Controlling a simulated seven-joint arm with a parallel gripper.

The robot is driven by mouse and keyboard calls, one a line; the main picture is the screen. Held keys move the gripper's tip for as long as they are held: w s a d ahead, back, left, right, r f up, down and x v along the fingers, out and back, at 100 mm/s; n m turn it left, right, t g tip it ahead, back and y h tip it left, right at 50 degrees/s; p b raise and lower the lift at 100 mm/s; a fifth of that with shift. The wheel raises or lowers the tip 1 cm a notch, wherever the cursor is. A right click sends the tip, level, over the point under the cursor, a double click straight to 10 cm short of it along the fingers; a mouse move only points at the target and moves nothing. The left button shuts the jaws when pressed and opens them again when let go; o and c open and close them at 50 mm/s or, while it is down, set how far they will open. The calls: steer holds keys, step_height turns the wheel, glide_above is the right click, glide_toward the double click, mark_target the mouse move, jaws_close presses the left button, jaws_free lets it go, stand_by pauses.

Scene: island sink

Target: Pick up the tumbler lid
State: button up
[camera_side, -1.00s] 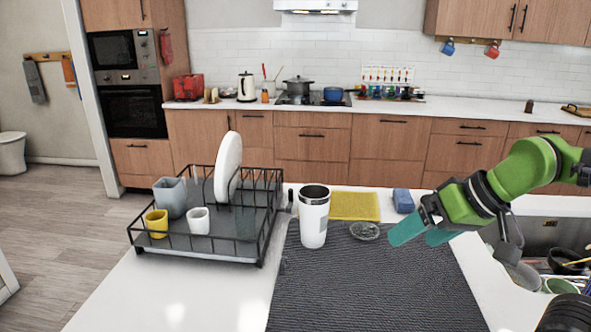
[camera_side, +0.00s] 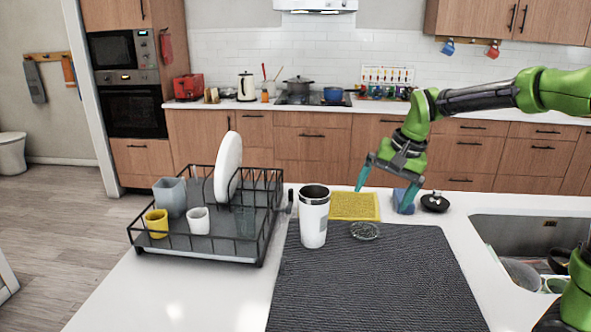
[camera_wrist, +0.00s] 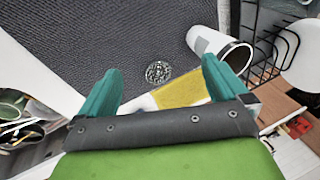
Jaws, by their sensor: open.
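The tumbler lid (camera_side: 365,231) is a small, clear, round disc lying flat on the dark ribbed mat (camera_side: 370,290). In the wrist view the lid (camera_wrist: 158,72) shows ahead of and between my two teal fingers. The white tumbler (camera_side: 313,217) stands upright and uncovered on the mat, left of the lid. It also shows in the wrist view (camera_wrist: 214,45). My gripper (camera_side: 384,195) is open and empty, above and behind the lid, with its fingers spread over the area of the yellow cloth and the blue sponge.
A dish rack (camera_side: 262,240) with cups and a plate stands left. The sink (camera_side: 530,236) is at right. The mat's front is clear.

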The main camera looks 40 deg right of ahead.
mark_target(366, 226)
steer(key=w+d+f+m+g+h, duration=0.1)
steer(key=w+d+f+m+g, duration=0.25)
steer(key=w+d+m, duration=1.05)
steer(key=shift+m, duration=0.9)
steer(key=a+f, duration=0.1)
steer(key=f, duration=0.4)
steer(key=s+f, duration=0.1)
steer(key=f, duration=0.5)
steer(key=s+a+f, duration=0.1)
steer(key=f, duration=0.5)
steer(key=shift+a, duration=0.3)
steer(key=c, duration=0.7)
steer(key=shift+r, duration=0.1)
